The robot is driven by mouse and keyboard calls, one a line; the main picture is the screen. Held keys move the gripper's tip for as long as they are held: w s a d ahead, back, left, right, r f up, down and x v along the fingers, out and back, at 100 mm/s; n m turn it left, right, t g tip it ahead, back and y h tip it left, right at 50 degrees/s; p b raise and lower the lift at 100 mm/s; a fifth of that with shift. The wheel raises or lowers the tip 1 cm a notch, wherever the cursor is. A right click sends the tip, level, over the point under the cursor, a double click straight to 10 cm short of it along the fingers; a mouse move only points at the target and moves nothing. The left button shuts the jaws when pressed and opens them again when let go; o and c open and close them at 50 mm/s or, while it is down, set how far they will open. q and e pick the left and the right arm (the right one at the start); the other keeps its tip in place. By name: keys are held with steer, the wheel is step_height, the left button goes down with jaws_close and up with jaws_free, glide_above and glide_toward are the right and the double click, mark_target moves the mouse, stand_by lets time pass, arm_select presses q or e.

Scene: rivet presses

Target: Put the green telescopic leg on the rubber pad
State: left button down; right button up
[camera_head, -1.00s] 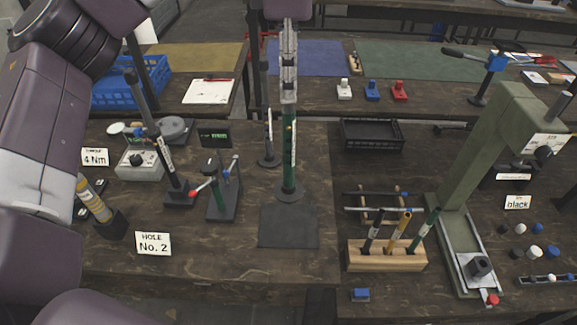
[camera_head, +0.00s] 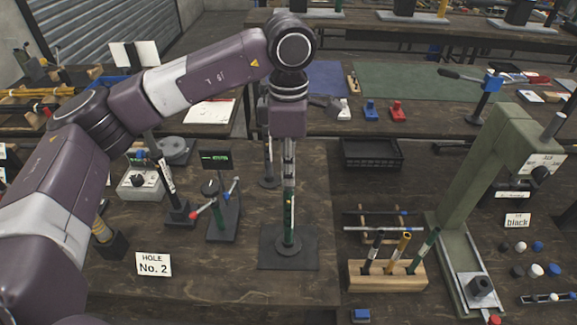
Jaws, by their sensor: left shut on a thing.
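The green telescopic leg (camera_head: 288,208) is upright, with its round dark foot at the bottom. The foot is seen over the middle of the black rubber pad (camera_head: 307,262); I cannot tell whether it rests on it or is just above. My left gripper (camera_head: 289,150) comes down from above and is shut on the upper, silvery part of the leg. The fingertips are small and partly hidden by the wrist. My right gripper is not in view.
A small press with a red-tipped lever (camera_head: 222,212) stands left of the pad, and the "HOLE No. 2" card (camera_head: 153,264) lies nearer. A wooden block (camera_head: 385,277) with several coloured tubes and a large green press (camera_head: 455,215) stand to the right. A black tray (camera_head: 372,153) is behind.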

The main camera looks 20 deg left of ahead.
arm_select(q)
steer(key=shift+f, duration=0.15)
steer(key=c, duration=2)
jaws_free()
steer(key=shift+o, duration=0.3)
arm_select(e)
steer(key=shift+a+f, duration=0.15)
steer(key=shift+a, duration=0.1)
arm_select(q)
steer(key=shift+r, duration=0.2)
step_height(320, 180, up, 10)
steer(key=shift+r+b, duration=0.25)
steer(key=shift+b, duration=0.4)
steer(key=shift+r, duration=0.8)
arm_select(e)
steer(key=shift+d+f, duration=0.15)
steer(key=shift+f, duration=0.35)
